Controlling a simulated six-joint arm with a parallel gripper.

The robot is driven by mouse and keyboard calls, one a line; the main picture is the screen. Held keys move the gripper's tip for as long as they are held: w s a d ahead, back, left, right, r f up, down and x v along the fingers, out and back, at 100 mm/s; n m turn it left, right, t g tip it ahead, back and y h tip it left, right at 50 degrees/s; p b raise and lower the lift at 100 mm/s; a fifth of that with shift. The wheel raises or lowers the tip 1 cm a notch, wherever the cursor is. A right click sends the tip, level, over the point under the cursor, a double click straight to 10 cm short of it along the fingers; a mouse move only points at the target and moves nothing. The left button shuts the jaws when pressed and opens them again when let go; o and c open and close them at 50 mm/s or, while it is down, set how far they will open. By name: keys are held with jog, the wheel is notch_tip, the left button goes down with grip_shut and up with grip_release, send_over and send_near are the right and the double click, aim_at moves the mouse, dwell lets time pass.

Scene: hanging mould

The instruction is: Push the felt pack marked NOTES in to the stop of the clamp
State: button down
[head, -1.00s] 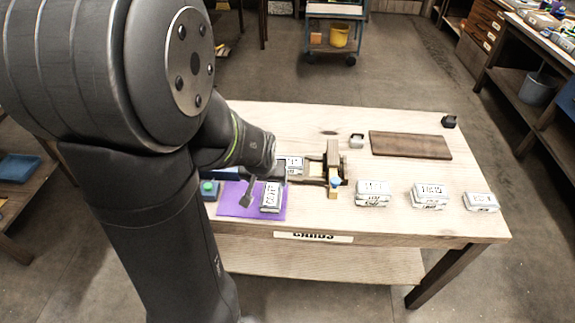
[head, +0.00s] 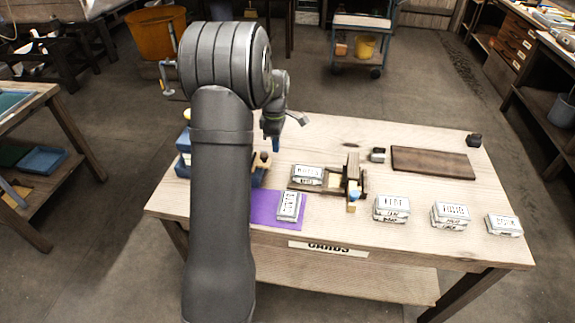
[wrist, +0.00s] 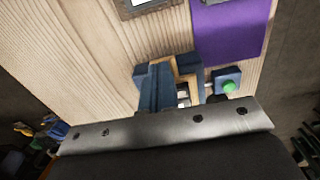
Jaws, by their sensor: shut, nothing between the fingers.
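A white pack (head: 307,174) lies in the wooden clamp (head: 353,178), at the left end of its channel and apart from the upright block. Its label is too small to read surely as NOTES. A second white pack (head: 290,205) lies turned on the purple mat (head: 264,207); the mat also shows in the wrist view (wrist: 228,35). My gripper (head: 275,143) is shut and empty, above the table's back left part, left of the clamp and touching no pack. In the wrist view its fingertips cannot be made out.
Three more white packs (head: 391,208) stand in a row to the right. A dark board (head: 432,162) lies at the back right. A blue device (wrist: 160,85) with a green button (wrist: 229,87) stands left of the mat, partly behind my arm.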

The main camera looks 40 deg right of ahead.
aim_at(316, 173)
notch_tip(316, 173, down, 10)
jog(key=shift+f, duration=0.1)
jog(key=shift+s+d, duration=0.95)
jog(key=shift+d, duration=0.05)
jog(key=shift+s+d, duration=0.45)
jog(key=s+d, duration=0.9)
jog(key=shift+s+d, duration=0.25)
jog(key=shift+w+a, duration=0.1)
jog(key=w+a, duration=0.2)
jog(key=shift+w+a, duration=0.35)
jog(key=shift+a, duration=0.05)
notch_tip(316, 173, up, 10)
